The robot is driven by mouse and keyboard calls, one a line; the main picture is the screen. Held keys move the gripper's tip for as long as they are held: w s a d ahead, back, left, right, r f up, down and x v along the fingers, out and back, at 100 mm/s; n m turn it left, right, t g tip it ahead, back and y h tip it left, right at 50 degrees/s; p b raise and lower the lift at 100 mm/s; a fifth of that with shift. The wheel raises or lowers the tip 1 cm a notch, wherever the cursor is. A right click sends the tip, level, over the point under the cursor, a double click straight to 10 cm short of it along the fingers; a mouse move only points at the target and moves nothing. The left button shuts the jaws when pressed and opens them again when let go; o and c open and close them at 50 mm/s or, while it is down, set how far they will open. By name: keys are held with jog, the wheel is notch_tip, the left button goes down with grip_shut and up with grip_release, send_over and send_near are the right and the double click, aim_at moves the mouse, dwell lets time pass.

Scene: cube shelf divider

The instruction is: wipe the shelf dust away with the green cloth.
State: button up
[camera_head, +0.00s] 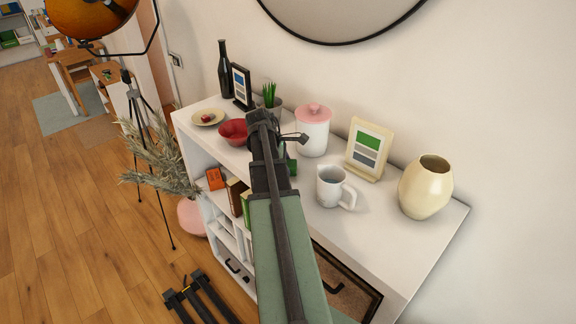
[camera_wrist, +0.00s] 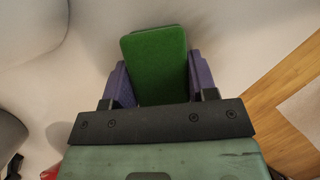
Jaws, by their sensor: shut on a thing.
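My gripper (camera_wrist: 155,85) is shut on the green cloth, with one purple finger at each side of it. The green cloth (camera_wrist: 155,60) looks like a flat, rounded block in the wrist view, over a pale surface. In the head view, a small green part of it (camera_head: 291,166) shows beside my arm, and my arm hides most of the gripper. The white shelf (camera_head: 312,183) runs diagonally across the head view. I cannot tell whether the cloth touches the shelf top. I cannot make out dust clearly; only faint grey shading shows in the wrist view.
On the shelf top stand a red bowl (camera_head: 233,131), a plant (camera_head: 270,97), a pink-lidded jar (camera_head: 313,130), a white mug (camera_head: 333,187), a picture frame (camera_head: 368,148), a cream vase (camera_head: 426,187), a dark bottle (camera_head: 225,70) and a plate (camera_head: 208,117). The wall is close behind.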

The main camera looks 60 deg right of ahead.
aim_at(308, 172)
jog(key=w, duration=0.1)
jog(key=w+a, duration=0.1)
jog(key=shift+w+a, duration=0.3)
jog(key=shift+w, duration=0.1)
jog(key=shift+s+d+f, duration=0.1)
jog(key=shift+s+d, duration=0.75)
jog(key=shift+s, duration=0.55)
jog(key=shift+s+d+r, duration=0.1)
jog(key=shift+s+d, duration=0.75)
jog(key=shift+s, duration=0.6)
jog(key=shift+s+d+f, duration=0.1)
jog(key=shift+s+d, duration=0.75)
jog(key=shift+s, duration=0.55)
jog(key=shift+s+d+r+p, duration=0.2)
jog(key=shift+d+r+p, duration=0.15)
jog(key=shift+r+p, duration=0.25)
jog(key=shift+w+a+r, duration=0.1)
jog(key=shift+a+r, duration=0.05)
jog(key=shift+r, duration=0.1)
jog(key=shift+r+p, duration=0.1)
jog(key=shift+p, duration=0.2)
